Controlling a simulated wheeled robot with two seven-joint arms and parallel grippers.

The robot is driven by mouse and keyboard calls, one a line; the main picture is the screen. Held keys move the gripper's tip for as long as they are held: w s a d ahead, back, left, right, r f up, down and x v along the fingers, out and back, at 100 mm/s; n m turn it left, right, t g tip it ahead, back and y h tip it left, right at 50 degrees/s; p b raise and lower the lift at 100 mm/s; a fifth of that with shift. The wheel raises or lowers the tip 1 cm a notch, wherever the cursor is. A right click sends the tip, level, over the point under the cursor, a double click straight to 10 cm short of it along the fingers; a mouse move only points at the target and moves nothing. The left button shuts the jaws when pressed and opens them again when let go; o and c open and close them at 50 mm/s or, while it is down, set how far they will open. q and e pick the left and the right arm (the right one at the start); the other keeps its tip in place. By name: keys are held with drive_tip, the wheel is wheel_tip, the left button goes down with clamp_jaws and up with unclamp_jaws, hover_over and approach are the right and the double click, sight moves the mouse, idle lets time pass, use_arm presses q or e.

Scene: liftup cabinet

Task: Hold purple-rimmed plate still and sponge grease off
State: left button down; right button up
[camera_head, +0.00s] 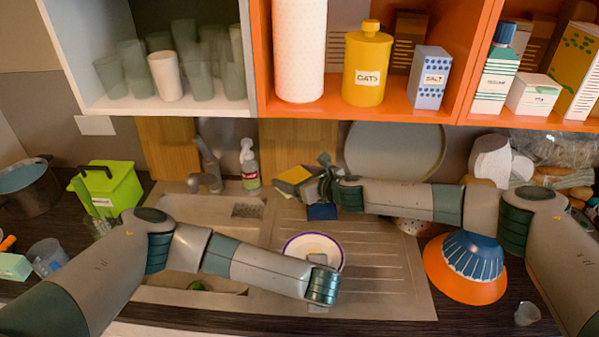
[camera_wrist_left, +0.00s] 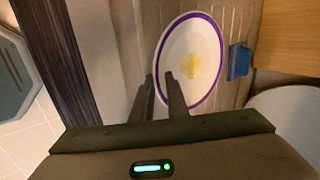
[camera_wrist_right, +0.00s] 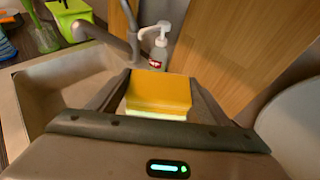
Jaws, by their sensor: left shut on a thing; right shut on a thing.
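The purple-rimmed plate (camera_head: 288,242) lies on the ribbed drainboard right of the sink. In the left wrist view the plate (camera_wrist_left: 205,35) has a yellowish grease patch (camera_wrist_left: 191,67) near its middle. My left gripper (camera_wrist_left: 165,80) is shut on the near rim of the plate; in the head view my forearm covers part of it. My right gripper (camera_wrist_right: 160,85) is shut on a yellow sponge (camera_wrist_right: 158,92) with a pale underside. In the head view this sponge (camera_head: 293,178) is held up behind the plate, apart from it, near the back of the drainboard.
A blue sponge (camera_head: 322,212) lies on the drainboard behind the plate. The sink basin (camera_head: 215,212), faucet (camera_head: 207,172) and soap bottle (camera_head: 249,168) are to the left. An orange bowl (camera_head: 450,285) with a blue one on it stands right. Shelves hang above.

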drive_tip(key=shift+s+a+f+n+g+y, duration=0.45)
drive_tip(key=shift+f+n+g, duration=0.1)
drive_tip(key=shift+f, duration=0.2)
drive_tip(key=shift+s+a+f+n+g+y, duration=0.35)
drive_tip(key=shift+a+f+n+g, duration=0.15)
drive_tip(key=shift+f, duration=0.2)
drive_tip(key=s+d+f+n+g+y, duration=0.2)
drive_tip(key=s+d+f+n+g, duration=0.5)
drive_tip(key=s+d+n+g, duration=0.1)
drive_tip(key=shift+s+f+g+y, duration=0.3)
drive_tip(key=shift+s+g, duration=0.25)
drive_tip(key=shift+s, duration=0.6)
drive_tip(key=shift+d, duration=0.2)
drive_tip(key=shift+f, duration=2.95)
drive_tip(key=shift+o, duration=1)
drive_tip(key=c, duration=0.7)
